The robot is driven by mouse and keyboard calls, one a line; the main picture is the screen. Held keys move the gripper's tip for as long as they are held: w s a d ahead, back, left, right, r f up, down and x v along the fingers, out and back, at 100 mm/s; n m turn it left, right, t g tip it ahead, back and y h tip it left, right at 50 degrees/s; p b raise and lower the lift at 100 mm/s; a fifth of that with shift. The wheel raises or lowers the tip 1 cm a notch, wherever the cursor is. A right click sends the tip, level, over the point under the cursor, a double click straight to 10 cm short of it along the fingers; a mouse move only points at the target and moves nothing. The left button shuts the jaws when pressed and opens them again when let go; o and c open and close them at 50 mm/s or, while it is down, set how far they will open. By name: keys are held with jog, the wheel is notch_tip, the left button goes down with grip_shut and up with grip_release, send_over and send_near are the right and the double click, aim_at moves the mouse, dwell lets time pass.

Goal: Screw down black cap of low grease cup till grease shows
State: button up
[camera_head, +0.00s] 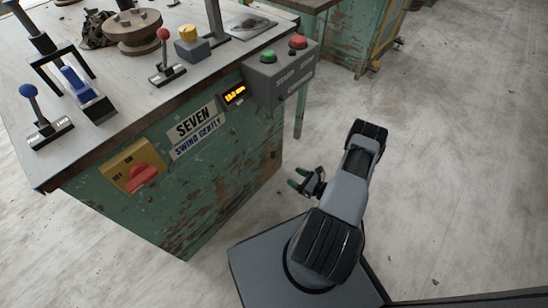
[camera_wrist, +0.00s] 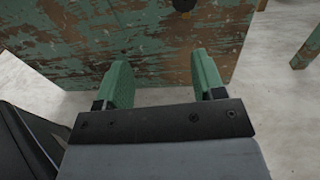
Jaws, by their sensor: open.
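My gripper (camera_head: 297,178) is open and empty, low beside the right end of the green machine cabinet (camera_head: 225,165). In the wrist view its two green fingers (camera_wrist: 160,68) stand apart, facing the worn green panel (camera_wrist: 150,40), with nothing between them. A small dark round part (camera_wrist: 183,5) with a yellowish edge sits on that panel at the top edge of the wrist view, cut off by the frame. It may be the black cap of a grease cup, but I cannot tell. No grease cup shows clearly in the head view.
On the cabinet's top (camera_head: 130,85) stand a blue-knob lever (camera_head: 29,91), a red-knob lever (camera_head: 165,36) and a round wooden stand (camera_head: 133,30). A grey button box (camera_head: 280,72) juts from the right end. A red rotary switch (camera_head: 142,176) is on the front.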

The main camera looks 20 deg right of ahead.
aim_at(276, 156)
jog(key=shift+m+t+h, duration=0.5)
jog(key=shift+t+h, duration=0.2)
jog(key=shift+h, duration=0.1)
jog(key=b+x, duration=0.1)
jog(key=x, duration=0.3)
jog(key=d+b+x, duration=0.1)
jog(key=x, duration=0.4)
jog(key=w+d+b+x, duration=0.1)
jog(key=x, duration=0.4)
jog(key=shift+r, duration=0.3)
jog(key=shift+c, duration=0.4)
jog(key=shift+s, duration=0.1)
jog(key=c, duration=0.8)
jog(key=shift+c, duration=0.2)
jog(key=shift+b, duration=0.3)
